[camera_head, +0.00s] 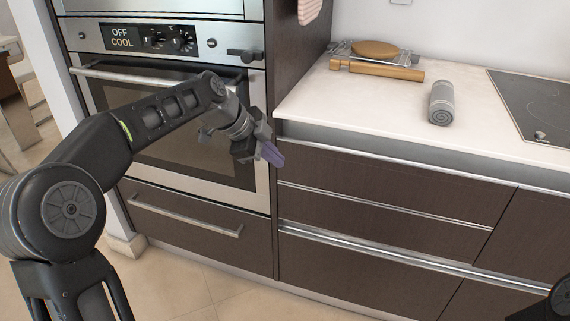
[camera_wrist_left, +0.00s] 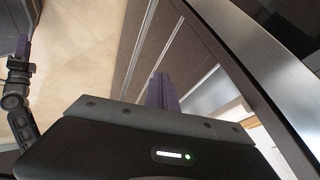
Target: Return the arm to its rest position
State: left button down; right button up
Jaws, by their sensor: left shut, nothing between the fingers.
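My left gripper (camera_head: 271,153) is in the head view, in front of the right edge of the oven and beside the drawer fronts. Its purple fingers are together and hold nothing. The fingers also show in the left wrist view (camera_wrist_left: 161,92), pointing toward the drawer fronts and floor. My left arm reaches in from the left across the front of the oven (camera_head: 208,171). The oven door is shut, and its display reads OFF and COOL. In the head view, only a dark piece of my own body shows at the lower right; my right gripper is not seen there.
The counter (camera_head: 386,108) right of the oven holds a rolled grey towel (camera_head: 441,104), a rolling pin (camera_head: 376,68), a round wooden board (camera_head: 375,48) and a dark cooktop (camera_head: 540,98). Drawers (camera_head: 390,190) below are shut. The floor (camera_head: 215,285) in front is clear.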

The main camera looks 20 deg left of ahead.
pick_arm(q)
jog(key=shift+s+a+r, duration=0.25)
jog(key=shift+s+r, duration=0.05)
jog(key=shift+r, duration=0.2)
